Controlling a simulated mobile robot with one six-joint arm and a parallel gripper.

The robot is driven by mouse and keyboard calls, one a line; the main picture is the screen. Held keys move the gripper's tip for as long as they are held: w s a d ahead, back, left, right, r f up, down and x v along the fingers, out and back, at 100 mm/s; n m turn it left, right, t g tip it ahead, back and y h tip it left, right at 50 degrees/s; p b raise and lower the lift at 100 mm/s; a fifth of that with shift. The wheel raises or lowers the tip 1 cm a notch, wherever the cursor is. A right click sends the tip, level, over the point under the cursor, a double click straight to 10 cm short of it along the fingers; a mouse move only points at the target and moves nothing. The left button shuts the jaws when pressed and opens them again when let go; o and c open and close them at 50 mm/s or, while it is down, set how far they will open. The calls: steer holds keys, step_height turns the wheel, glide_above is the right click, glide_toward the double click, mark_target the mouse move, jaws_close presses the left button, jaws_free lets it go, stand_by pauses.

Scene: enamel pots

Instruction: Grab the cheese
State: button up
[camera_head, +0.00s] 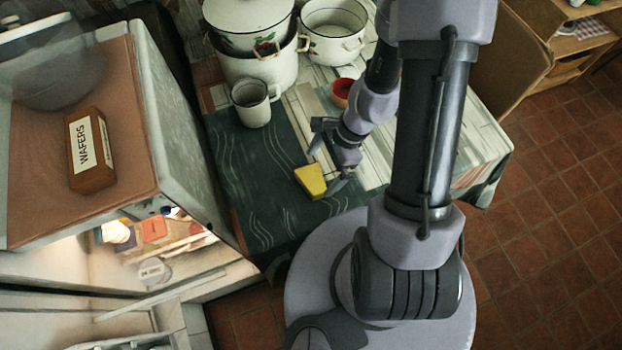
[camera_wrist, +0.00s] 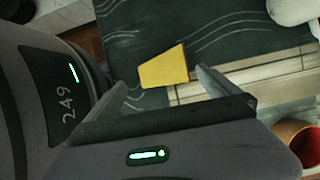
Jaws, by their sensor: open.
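The cheese (camera_head: 311,180) is a yellow wedge-like block lying on the dark green patterned part of the tablecloth, near the table's front. In the wrist view the cheese (camera_wrist: 164,68) lies just beyond the fingertips, nearer the right finger and partly across the gap between them. My gripper (camera_head: 332,157) is open and empty, right above and beside the cheese in the head view. In the wrist view my gripper (camera_wrist: 163,78) has its two fingers spread wide. I cannot tell whether a finger touches the cheese.
A white mug (camera_head: 253,104), a lidded enamel pot (camera_head: 262,65) and an open pot (camera_head: 333,40) stand behind. A red bowl (camera_head: 343,92) sits close to my arm. A fridge with a wafers box (camera_head: 90,150) on top is left. The cloth left of the cheese is clear.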

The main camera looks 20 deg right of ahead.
mark_target(313, 179)
steer(key=shift+b+x, duration=0.45)
steer(key=shift+x, duration=0.8)
steer(key=b+x, duration=0.1)
steer(key=x, duration=0.1)
steer(key=b+x, duration=0.2)
steer(key=shift+w+f, duration=0.25)
steer(key=shift+f, duration=0.1)
steer(key=shift+r, duration=0.1)
steer(key=c, duration=1.5)
